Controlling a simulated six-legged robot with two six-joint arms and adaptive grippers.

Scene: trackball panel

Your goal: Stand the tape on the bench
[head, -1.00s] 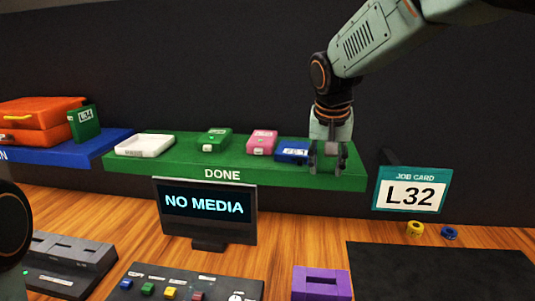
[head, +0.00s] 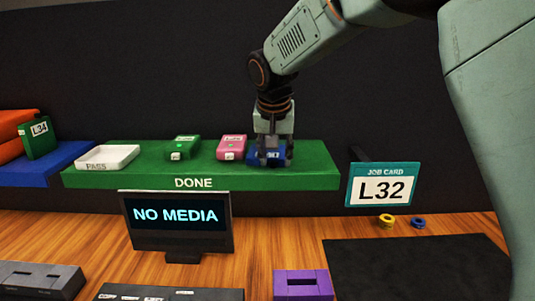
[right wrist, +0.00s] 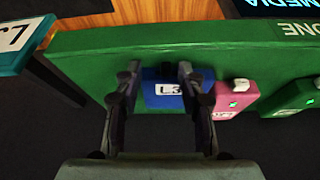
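A blue tape (head: 253,157) with a white label lies flat at the right part of the green DONE shelf (head: 110,180). It also shows in the right wrist view (right wrist: 163,97). My right gripper (head: 270,161) is over it, with its fingers (right wrist: 160,72) apart on either side of the tape. I cannot tell whether they touch it. A pink tape (head: 232,147) and a green tape (head: 183,147) lie to its left on the shelf. The wooden bench (head: 270,240) is below. My left gripper is not in view.
A white PASS tray (head: 107,156) is at the shelf's left end. A green L34 tape (head: 40,138) stands by orange cases on a blue shelf (head: 60,165). A NO MEDIA screen (head: 178,222), a purple slotted block (head: 303,285), a dark mat (head: 420,268) and an L32 job card (head: 384,187) are nearby.

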